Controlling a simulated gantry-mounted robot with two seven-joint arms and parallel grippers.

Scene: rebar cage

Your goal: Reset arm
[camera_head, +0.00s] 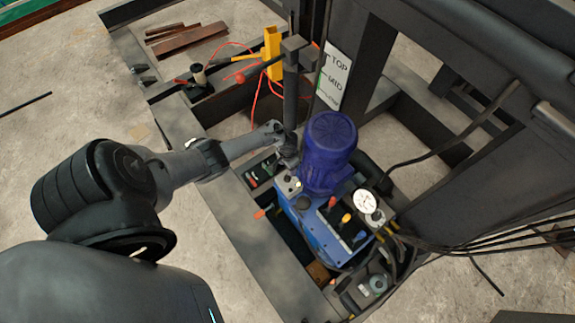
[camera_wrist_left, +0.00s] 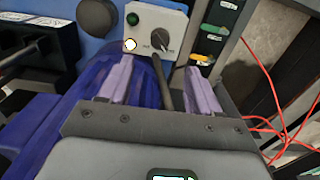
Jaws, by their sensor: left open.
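My left arm reaches in from the left in the head view. Its gripper (camera_head: 287,158) is beside the blue motor (camera_head: 328,150), close to the dark upright post. In the left wrist view the two pale fingers of the gripper (camera_wrist_left: 160,72) are spread apart. A dark rod (camera_wrist_left: 164,85) shows between them; I cannot tell whether a finger touches it. Just beyond the fingertips is a grey control box (camera_wrist_left: 150,22) with a black knob, a green button and a lit white lamp. My right gripper is in neither view.
A dark steel frame (camera_head: 232,225) surrounds the blue pump unit (camera_head: 325,228), which carries coloured levers and a round gauge (camera_head: 366,201). A yellow bracket (camera_head: 271,54), red wires and a TOP/MID sign (camera_head: 334,76) are behind. Black hoses run right. Concrete floor (camera_head: 75,125) is open at left.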

